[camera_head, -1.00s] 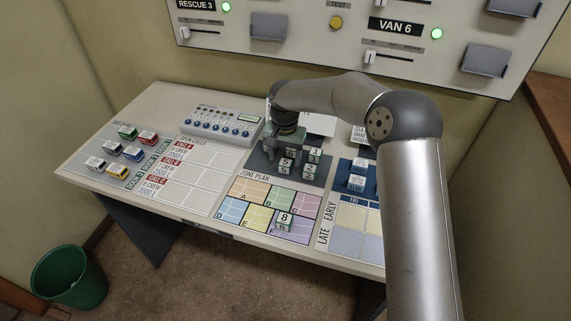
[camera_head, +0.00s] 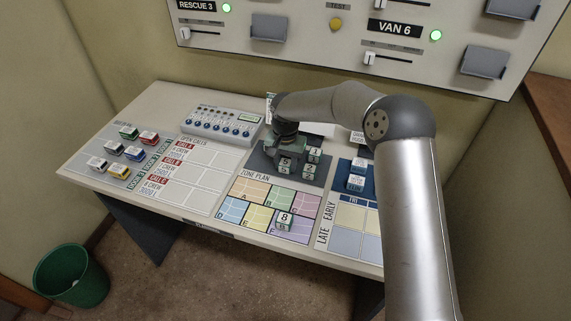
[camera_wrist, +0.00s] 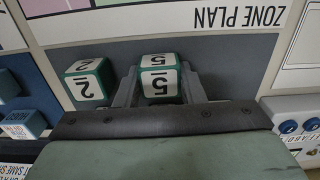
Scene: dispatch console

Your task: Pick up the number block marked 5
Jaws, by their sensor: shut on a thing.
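The number block marked 5 (camera_wrist: 158,80) is a white-faced cube with green edges. In the wrist view it sits between the two fingers of my gripper (camera_wrist: 160,88), which is shut on it. In the head view the block (camera_head: 284,164) shows just below my gripper (camera_head: 285,158), at the dark mat (camera_head: 262,165); I cannot tell whether it touches the mat. The block marked 2 (camera_wrist: 88,82) stands close beside one finger, apart from it; it also shows in the head view (camera_head: 309,171).
A block marked 1 (camera_head: 315,155) stands behind the 2. A block marked 8 (camera_head: 284,221) is on the coloured zone plan (camera_head: 250,190). Blue blocks (camera_head: 356,175) stand to the right. A switch box (camera_head: 220,124) and toy vehicles (camera_head: 123,153) are to the left.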

